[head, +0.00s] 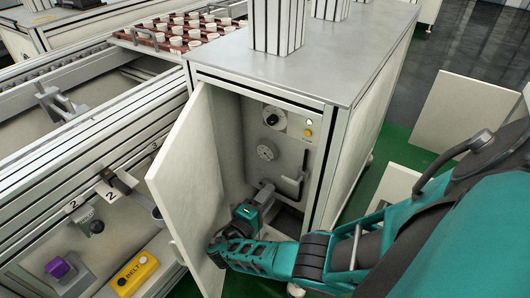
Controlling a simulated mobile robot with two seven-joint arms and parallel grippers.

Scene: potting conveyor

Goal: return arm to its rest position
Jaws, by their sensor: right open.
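My right arm (290,258) comes in from the right and reaches low into the opening of a grey cabinet. My right gripper (264,187) is open, just in front of the cabinet's inner panel (262,168), below a round dial (267,150). I see nothing held between its fingers, though they are small in view. The cabinet door (190,180) stands open to the left of my gripper. My wrist overlaps the door's lower edge in the picture; I cannot tell whether they touch. My left gripper is not in view.
A conveyor (60,130) runs along the left, with a yellow BELT box (136,273) and a purple knob (58,267). A tray (125,40) of white pots sits behind.

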